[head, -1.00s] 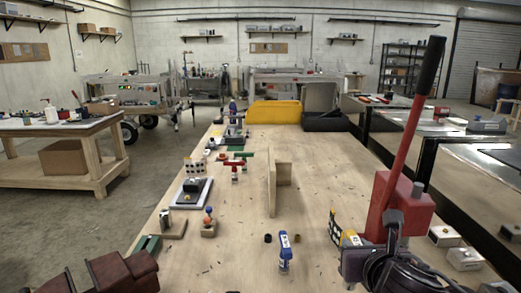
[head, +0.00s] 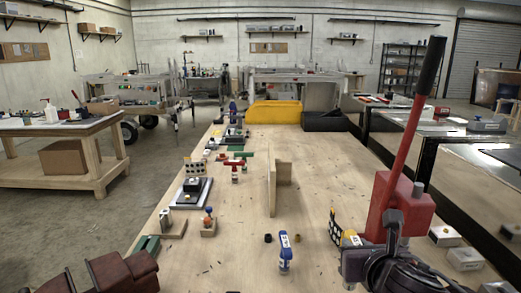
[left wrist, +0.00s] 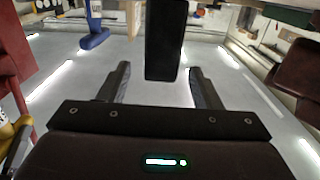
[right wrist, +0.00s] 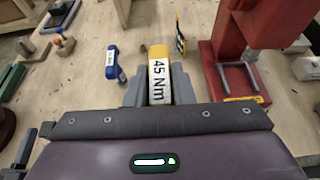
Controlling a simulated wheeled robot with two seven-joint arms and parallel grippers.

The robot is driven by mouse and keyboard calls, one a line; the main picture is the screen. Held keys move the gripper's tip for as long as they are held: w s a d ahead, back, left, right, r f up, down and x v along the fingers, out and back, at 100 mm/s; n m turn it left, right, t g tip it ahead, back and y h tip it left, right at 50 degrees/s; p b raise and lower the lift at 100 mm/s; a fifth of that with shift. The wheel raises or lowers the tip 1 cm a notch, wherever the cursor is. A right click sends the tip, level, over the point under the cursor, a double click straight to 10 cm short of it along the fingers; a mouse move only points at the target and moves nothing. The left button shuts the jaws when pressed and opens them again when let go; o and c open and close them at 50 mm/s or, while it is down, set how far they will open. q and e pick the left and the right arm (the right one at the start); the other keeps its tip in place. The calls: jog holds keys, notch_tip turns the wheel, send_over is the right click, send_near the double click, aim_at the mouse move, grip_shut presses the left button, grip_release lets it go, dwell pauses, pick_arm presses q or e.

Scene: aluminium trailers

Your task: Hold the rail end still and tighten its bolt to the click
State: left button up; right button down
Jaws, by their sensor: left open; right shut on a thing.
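My right gripper (right wrist: 158,92) is shut on a yellow tool with a white "45 Nm" label (right wrist: 157,75), over the wooden bench. In the head view the right arm is at the lower right, where part of it hides the gripped tool. My left gripper (left wrist: 160,85) is open. A dark upright bar (left wrist: 165,40) shows between and beyond its fingers; I cannot tell if they touch it. In the head view my left arm is at the lower left and its fingers are out of frame. I cannot make out the rail end or its bolt for certain.
A red lever press (head: 400,203) stands at the bench's right. A blue labelled tool (head: 285,252) stands near the front, also in the right wrist view (right wrist: 114,63). A wooden divider (head: 272,188) stands mid-bench. Small parts line the left edge. The bench right of the divider is mostly clear.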

aim_at(233, 292)
pick_arm(q)
jog(key=shift+w, duration=2.25)
jog(key=c, duration=1.2)
